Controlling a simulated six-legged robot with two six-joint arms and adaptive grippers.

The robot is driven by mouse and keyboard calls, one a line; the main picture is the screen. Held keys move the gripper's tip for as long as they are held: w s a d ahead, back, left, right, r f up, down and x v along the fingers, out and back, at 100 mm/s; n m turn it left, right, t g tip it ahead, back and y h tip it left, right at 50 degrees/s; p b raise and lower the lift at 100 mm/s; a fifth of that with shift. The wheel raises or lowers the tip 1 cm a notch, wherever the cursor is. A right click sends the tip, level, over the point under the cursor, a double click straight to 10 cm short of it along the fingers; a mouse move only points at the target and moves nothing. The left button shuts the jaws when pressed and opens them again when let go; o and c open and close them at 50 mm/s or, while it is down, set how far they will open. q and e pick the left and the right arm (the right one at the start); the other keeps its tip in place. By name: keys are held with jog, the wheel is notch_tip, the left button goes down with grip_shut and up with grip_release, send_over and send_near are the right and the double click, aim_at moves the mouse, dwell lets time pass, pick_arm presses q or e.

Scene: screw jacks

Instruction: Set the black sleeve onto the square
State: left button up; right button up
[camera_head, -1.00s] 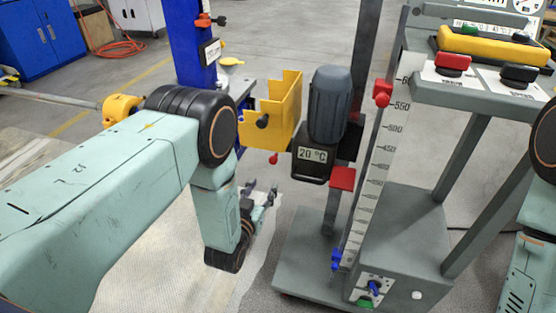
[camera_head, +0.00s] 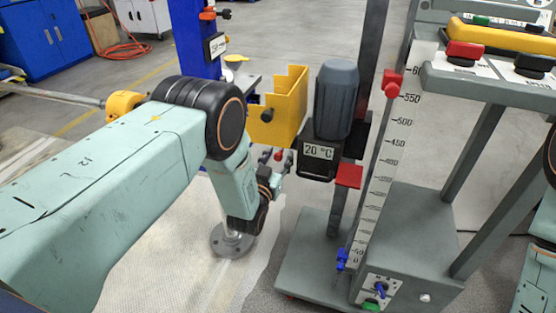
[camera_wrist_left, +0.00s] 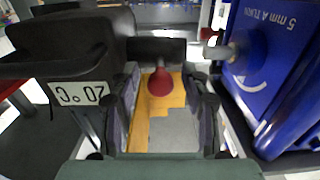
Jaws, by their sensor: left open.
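My left gripper (camera_head: 277,160) is open, its fingers close to a red ball knob (camera_head: 279,155). In the left wrist view the red ball (camera_wrist_left: 160,82) shows between and slightly beyond the spread fingers (camera_wrist_left: 164,85); contact cannot be told. Behind the ball is a dark horizontal bar (camera_wrist_left: 157,48), which may be the black sleeve. To its right, a metal shaft end (camera_wrist_left: 214,50) stands out from a blue plate (camera_wrist_left: 268,60) marked "5 mm A TURN". Whether this shaft end is the square I cannot tell. My right gripper is out of view.
A stepped yellow guard (camera_head: 285,108) is behind. A scaled grey stand (camera_head: 395,160) fills the right.

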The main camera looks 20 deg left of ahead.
pick_arm(q)
jog(key=shift+c, duration=0.5)
grip_shut()
